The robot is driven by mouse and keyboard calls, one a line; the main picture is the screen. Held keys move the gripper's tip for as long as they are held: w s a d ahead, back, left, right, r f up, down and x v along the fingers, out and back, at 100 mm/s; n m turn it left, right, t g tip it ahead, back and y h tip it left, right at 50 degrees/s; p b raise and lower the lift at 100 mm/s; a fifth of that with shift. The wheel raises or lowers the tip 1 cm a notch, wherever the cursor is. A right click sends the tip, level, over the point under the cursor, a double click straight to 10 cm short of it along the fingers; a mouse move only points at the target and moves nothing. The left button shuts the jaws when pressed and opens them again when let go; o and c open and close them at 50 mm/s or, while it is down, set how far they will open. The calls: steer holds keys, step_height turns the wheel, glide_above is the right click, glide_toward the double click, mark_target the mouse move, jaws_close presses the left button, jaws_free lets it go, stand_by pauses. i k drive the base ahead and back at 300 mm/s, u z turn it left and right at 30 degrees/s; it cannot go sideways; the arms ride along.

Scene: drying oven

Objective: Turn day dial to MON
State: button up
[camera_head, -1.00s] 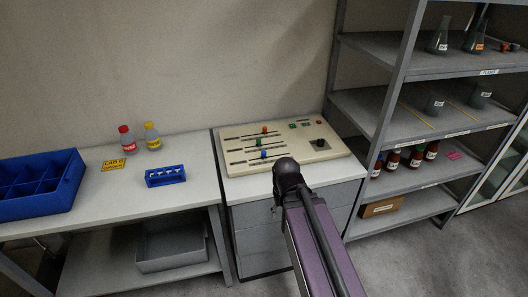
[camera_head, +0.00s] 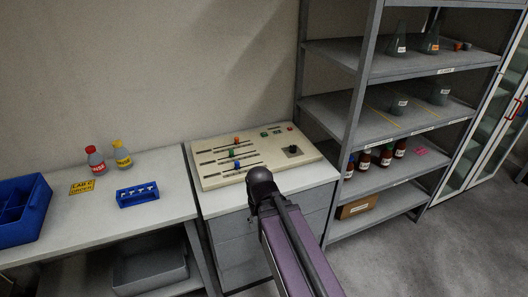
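A cream control panel (camera_head: 258,171) lies on the grey cabinet in the middle of the view. It carries sliders with coloured knobs on its left and middle. A black dial (camera_head: 292,150) sits on its right part; its markings are too small to read, and I cannot tell whether it is the day dial. My arm, purple with a dark rounded joint, reaches up from the bottom in front of the cabinet.
Left of the panel, a bench holds a blue rack (camera_head: 137,194), a red-capped bottle (camera_head: 96,160), a yellow-capped bottle (camera_head: 122,155) and a blue crate (camera_head: 22,212). A grey shelving unit (camera_head: 413,68) with glassware and brown bottles stands right. Open floor lies at lower right.

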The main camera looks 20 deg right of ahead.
mark_target(292, 147)
steer(key=z, duration=1.4)
steer(key=i, duration=0.35)
steer(key=u, duration=0.4)
